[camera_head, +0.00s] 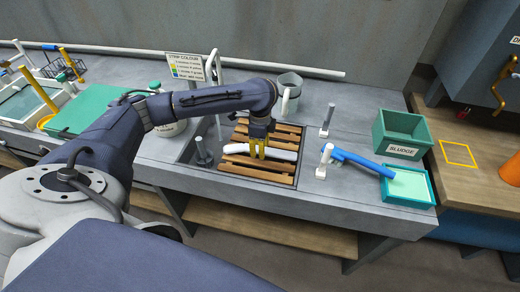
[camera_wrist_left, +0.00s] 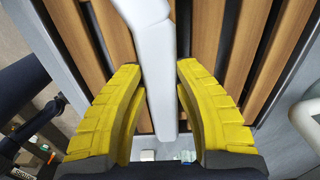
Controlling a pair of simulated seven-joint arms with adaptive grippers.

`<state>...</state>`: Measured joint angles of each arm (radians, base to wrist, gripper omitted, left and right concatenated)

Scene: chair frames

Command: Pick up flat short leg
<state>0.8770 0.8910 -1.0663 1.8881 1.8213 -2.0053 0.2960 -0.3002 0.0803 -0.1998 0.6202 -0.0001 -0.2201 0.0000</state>
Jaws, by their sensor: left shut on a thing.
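A white, flat, short leg (camera_head: 281,154) lies across the slatted wooden rack (camera_head: 268,174) in the sink-like recess of the bench. My left gripper (camera_head: 257,154) reaches down over its middle, with its yellow fingers on either side of it. In the left wrist view the white leg (camera_wrist_left: 157,60) runs between the two yellow fingers (camera_wrist_left: 158,85), and the gripper is shut on it. The leg appears to be at the slats; I cannot tell whether it is lifted clear. The fingers hide part of the leg. My right gripper is out of view.
A grey jug (camera_head: 290,84) stands behind the rack. To the right are a blue tool (camera_head: 356,160), a teal bin labelled SLUDGE (camera_head: 402,130) and a teal tray (camera_head: 410,187). A green board (camera_head: 88,108) lies left. A sign (camera_head: 186,66) stands at the back.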

